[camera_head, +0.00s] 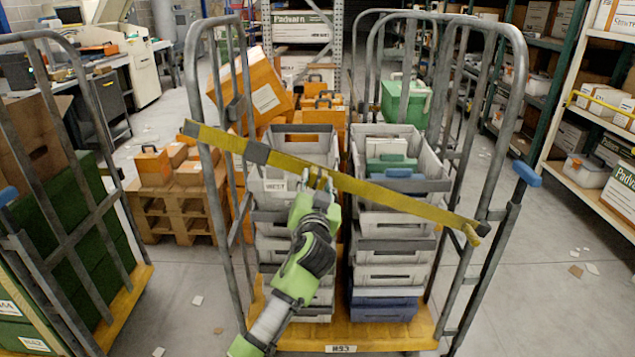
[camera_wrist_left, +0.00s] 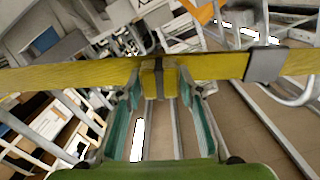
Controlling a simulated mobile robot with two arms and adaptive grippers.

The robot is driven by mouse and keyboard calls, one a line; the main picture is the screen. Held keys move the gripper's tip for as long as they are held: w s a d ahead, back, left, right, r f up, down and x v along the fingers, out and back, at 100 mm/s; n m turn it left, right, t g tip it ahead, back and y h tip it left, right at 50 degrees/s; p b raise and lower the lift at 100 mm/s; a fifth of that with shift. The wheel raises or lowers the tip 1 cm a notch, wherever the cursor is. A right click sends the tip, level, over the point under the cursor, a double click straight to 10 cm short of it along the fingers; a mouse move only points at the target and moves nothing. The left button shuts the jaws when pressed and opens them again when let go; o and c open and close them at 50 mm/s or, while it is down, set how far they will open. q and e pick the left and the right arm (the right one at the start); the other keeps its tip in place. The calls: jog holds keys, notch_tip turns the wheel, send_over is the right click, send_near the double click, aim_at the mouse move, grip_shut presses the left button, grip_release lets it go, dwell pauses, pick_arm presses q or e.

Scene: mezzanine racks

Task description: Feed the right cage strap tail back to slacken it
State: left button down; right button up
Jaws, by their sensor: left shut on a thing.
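The right cage (camera_head: 470,150) holds two stacks of grey crates. A yellow strap (camera_head: 375,188) crosses its open front, sloping down from the left post to the right post. A dark grey buckle (camera_head: 257,152) sits on it left of my gripper; it also shows in the wrist view (camera_wrist_left: 266,65). A short yellow end hangs at the right post. My left gripper (camera_head: 318,182) is at the strap, right of the buckle. In the wrist view its fingers (camera_wrist_left: 160,88) are shut on a short yellow strap tail (camera_wrist_left: 152,82) with a dark band. My right gripper is not shown.
Another cage (camera_head: 70,200) with green contents stands at the left. Orange boxes on a wooden pallet (camera_head: 180,212) are behind. Shelving (camera_head: 590,130) lines the right side. The floor (camera_head: 550,290) at the right is open, with small paper scraps.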

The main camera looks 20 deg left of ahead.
aim_at(289, 164)
pick_arm(q)
jog(key=a+r+p, duration=0.1)
jog(key=a, duration=0.1)
jog(key=s+a+r+p, duration=0.1)
jog(key=a, duration=0.1)
jog(key=s+a+r+p, duration=0.1)
jog(key=a, duration=0.1)
jog(key=shift+a, duration=0.55)
jog(key=shift+d, duration=0.15)
jog(key=c, duration=1.4)
grip_release()
jog(key=shift+a, duration=0.25)
jog(key=shift+d+f, duration=0.15)
jog(key=shift+d, duration=0.05)
jog(key=shift+s+d, duration=0.15)
jog(key=shift+s, duration=0.05)
jog(key=v, duration=1.1)
jog(key=shift+s, duration=0.35)
